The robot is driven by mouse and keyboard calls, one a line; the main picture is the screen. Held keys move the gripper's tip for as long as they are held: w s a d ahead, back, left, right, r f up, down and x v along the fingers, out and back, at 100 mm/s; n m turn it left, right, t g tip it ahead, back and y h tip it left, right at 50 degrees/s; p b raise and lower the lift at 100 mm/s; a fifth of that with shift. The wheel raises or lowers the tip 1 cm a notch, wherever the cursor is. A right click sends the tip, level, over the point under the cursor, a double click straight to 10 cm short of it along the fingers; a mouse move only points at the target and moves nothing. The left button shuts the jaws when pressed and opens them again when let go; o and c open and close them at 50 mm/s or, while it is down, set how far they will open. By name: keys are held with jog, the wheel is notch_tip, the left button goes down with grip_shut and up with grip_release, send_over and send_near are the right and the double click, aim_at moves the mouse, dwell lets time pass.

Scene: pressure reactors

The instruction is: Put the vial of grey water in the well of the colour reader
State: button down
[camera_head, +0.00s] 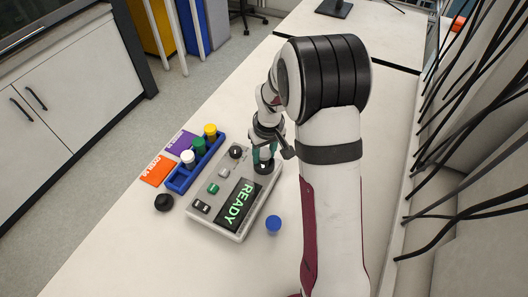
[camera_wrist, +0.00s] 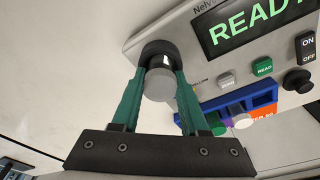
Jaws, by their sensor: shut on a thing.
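The colour reader (camera_head: 205,215) is a grey box on the bench, and its screen shows READY. Its well, a black ring (camera_head: 263,168), is at the far right corner; it also shows in the wrist view (camera_wrist: 152,47). My gripper (camera_head: 263,155) is over that corner, pointing down. In the wrist view its green fingers (camera_wrist: 160,82) are shut on a vial with a grey cap (camera_wrist: 160,86). The vial lines up with the ring, its lower end at or inside it. I cannot tell how deep it sits. The water is hidden.
A blue rack (camera_head: 180,183) beside the reader holds vials with white, green and yellow caps. Orange (camera_head: 157,170) and purple (camera_head: 181,143) cards lie by it. A black knob-like piece (camera_head: 164,202) and a blue-capped vial (camera_head: 273,224) stand apart on the bench. The near bench is clear.

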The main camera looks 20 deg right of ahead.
grip_release()
jog(key=shift+r, duration=3.45)
